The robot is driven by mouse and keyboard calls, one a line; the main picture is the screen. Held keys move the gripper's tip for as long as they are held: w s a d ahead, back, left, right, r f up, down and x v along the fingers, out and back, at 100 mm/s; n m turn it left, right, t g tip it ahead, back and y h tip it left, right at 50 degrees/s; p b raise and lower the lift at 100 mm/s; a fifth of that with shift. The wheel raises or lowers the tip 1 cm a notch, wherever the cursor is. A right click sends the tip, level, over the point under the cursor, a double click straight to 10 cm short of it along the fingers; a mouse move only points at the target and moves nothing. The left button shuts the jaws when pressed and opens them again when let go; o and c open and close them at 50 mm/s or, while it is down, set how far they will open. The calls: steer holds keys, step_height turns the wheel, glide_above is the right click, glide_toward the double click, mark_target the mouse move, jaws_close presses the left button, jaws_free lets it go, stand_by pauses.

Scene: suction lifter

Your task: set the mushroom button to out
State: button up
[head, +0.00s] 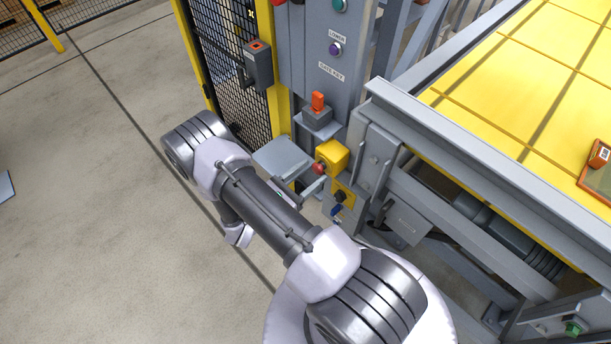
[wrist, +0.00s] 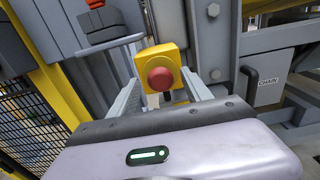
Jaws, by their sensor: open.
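The red mushroom button (head: 319,168) sticks out from a yellow box (head: 333,155) on the side of the grey machine frame. In the wrist view the button (wrist: 160,78) faces me, near the middle, on its yellow box (wrist: 152,58). My gripper (head: 308,184) is open in front of the box, partly hidden by my arm in the head view. In the wrist view one finger of my gripper (wrist: 162,88) shows on each side of the button. Nothing is held between them. I cannot tell whether the fingers touch the button, or how far it is pressed in.
A grey control panel (head: 335,95) with a purple button (head: 335,48) stands behind. An orange-topped switch (head: 317,103) sits on a ledge above the yellow box. The yellow platform (head: 490,85) is at right; open floor (head: 110,230) lies left.

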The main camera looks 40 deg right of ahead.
steer(key=s+a+p, duration=0.1)
steer(key=a+p, duration=0.2)
steer(key=a, duration=1.4)
steer(key=shift+s+a, duration=0.15)
steer(key=shift+s, duration=0.05)
